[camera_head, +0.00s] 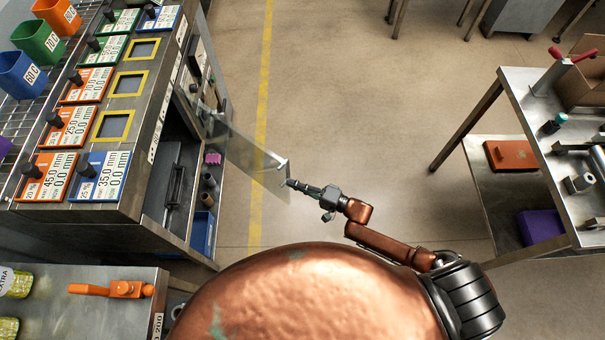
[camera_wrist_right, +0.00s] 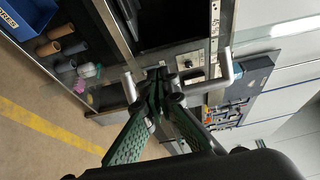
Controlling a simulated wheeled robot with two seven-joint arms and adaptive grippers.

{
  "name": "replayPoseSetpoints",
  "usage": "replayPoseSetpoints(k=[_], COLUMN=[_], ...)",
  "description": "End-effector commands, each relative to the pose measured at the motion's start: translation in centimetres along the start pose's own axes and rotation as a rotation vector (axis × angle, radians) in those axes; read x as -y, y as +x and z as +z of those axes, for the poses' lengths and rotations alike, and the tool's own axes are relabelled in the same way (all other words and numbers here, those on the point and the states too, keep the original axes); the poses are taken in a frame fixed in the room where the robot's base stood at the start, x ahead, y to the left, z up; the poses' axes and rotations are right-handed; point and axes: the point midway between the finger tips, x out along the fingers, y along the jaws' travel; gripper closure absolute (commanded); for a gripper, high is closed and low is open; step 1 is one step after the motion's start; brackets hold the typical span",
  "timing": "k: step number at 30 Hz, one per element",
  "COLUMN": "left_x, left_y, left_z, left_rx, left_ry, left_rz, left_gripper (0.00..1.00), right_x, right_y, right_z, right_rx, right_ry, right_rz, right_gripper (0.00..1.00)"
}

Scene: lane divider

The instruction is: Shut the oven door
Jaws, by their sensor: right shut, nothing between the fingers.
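The oven door (camera_head: 245,158) is a see-through pane standing open. It juts out from the front of the metal cabinet (camera_head: 150,140) at the left of the head view. A pale metal handle (camera_head: 282,165) sits at its outer end; a silver bar that looks like this handle (camera_wrist_right: 205,86) crosses behind my fingers in the wrist view. My right gripper (camera_head: 290,184) is shut and empty, its tips close to the door's outer end. In the wrist view its green fingers (camera_wrist_right: 160,78) meet in front of the bar; I cannot tell whether they touch it. My left gripper is out of view.
The cabinet's lower shelf holds a blue bin (camera_head: 203,232), a pink item (camera_head: 212,158) and dark rolls. A workbench (camera_head: 530,110) stands at the right. A small table with an orange tool (camera_head: 112,289) is at lower left. The floor between is clear.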

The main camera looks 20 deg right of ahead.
Motion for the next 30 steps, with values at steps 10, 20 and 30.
replayPoseSetpoints(k=[10, 20, 30], left_x=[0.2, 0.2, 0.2], left_y=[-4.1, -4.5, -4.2], left_z=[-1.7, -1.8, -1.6], left_rx=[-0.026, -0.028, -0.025], left_ry=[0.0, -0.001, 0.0], left_rz=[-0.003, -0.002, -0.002], left_gripper=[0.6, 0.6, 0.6], right_x=[0.5, 0.1, 0.0], right_y=[3.2, 7.7, 11.2], right_z=[10.0, 18.1, 22.8], right_rx=[-0.136, -0.134, -0.134], right_ry=[0.004, 0.005, 0.002], right_rz=[-0.003, -0.003, -0.001], right_gripper=[1.0, 1.0, 1.0])
